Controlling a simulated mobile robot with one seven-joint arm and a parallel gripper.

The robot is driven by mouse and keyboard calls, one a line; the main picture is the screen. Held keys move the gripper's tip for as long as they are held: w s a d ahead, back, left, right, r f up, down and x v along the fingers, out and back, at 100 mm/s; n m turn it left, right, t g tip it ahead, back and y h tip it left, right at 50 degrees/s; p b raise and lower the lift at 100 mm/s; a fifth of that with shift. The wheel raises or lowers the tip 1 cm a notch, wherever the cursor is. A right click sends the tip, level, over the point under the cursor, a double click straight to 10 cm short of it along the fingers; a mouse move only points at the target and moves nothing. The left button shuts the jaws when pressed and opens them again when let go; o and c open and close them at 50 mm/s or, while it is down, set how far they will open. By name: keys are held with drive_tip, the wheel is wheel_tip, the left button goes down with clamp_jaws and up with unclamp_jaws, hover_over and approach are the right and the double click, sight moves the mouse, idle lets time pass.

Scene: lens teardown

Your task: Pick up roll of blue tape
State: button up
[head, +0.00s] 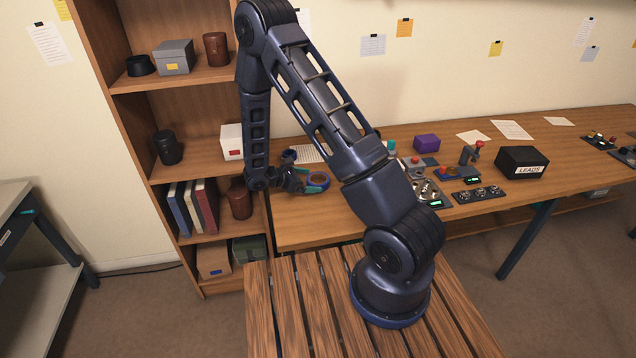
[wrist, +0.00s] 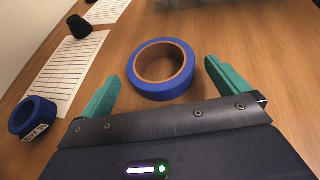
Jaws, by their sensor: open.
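A roll of blue tape (wrist: 161,97) with a brown core lies flat on the wooden desk in the wrist view. In the head view the roll (head: 318,180) shows near the desk's left end. My gripper (wrist: 162,82) is open, its two teal fingers apart with the roll between and just beyond them. I cannot tell how high the fingers are above the desk. A second blue ring with a white label (wrist: 33,118) is at the left of the wrist view, apart from the fingers.
A lined sheet (wrist: 68,75) and a small black object (wrist: 79,26) lie left of the roll. In the head view, a black LEADS box (head: 521,162), a purple box (head: 426,142) and control panels stand further right on the desk. A wooden shelf (head: 125,100) rises at the left.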

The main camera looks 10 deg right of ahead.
sight(315, 181)
drive_tip(key=shift+x, duration=1.55)
drive_tip(key=shift+s, duration=0.1)
drive_tip(key=c, duration=1)
drive_tip(key=shift+o, duration=0.2)
drive_tip(key=shift+r, duration=0.1)
